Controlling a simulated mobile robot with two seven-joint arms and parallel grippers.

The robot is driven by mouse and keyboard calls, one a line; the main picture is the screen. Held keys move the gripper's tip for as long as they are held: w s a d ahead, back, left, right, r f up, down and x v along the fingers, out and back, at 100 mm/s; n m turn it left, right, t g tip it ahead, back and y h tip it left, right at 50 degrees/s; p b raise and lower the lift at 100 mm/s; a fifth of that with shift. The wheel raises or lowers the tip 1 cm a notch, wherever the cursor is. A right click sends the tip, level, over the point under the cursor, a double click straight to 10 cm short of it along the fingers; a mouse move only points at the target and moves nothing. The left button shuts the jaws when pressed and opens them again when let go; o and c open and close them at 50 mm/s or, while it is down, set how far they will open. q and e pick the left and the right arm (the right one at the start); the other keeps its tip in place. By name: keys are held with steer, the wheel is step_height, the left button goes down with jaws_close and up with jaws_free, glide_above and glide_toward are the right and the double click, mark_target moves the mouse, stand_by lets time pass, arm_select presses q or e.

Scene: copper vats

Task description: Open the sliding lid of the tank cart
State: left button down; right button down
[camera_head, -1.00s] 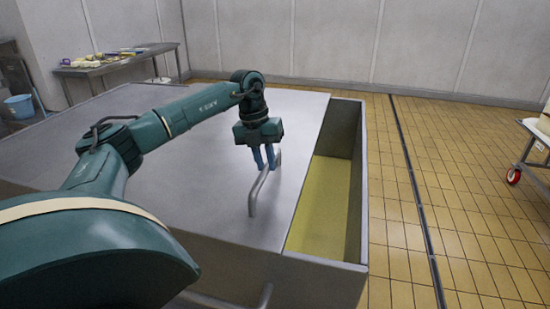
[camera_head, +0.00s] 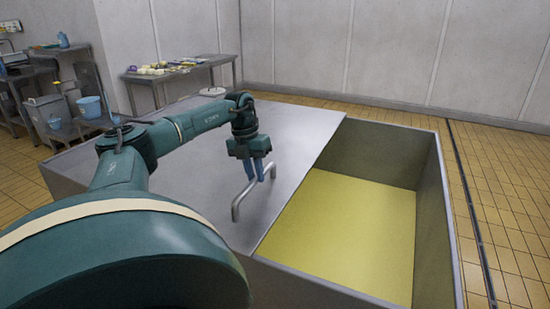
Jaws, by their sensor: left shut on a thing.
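The tank cart (camera_head: 448,215) is a grey metal box in front of me. Its flat sliding lid (camera_head: 305,130) covers the left part, and the right part is open, showing a yellow surface (camera_head: 350,225) inside. A bent metal bar handle (camera_head: 238,205) stands on the lid near its right edge. My left gripper (camera_head: 259,173) is shut on the far end of this handle, pointing down. My left arm hides part of the lid and the cart's near left side. My right gripper is not in view.
A metal table (camera_head: 180,72) with several small items stands against the back wall. Blue buckets (camera_head: 90,106) and shelving are at the far left. Tiled floor (camera_head: 500,180) with a dark drain line is clear on the right.

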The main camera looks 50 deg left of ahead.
arm_select(q)
steer(key=a, duration=0.1)
steer(key=s+a, duration=0.1)
steer(key=a, duration=0.1)
steer(key=shift+s+a+r, duration=0.1)
steer(key=shift+s+a, duration=0.05)
steer(key=shift+s, duration=0.25)
steer(key=shift+s+a, duration=0.2)
steer(key=shift+a, duration=0.15)
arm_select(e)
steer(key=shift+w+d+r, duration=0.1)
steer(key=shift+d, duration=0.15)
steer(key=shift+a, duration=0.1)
arm_select(q)
steer(key=c, duration=1.3)
jaws_free()
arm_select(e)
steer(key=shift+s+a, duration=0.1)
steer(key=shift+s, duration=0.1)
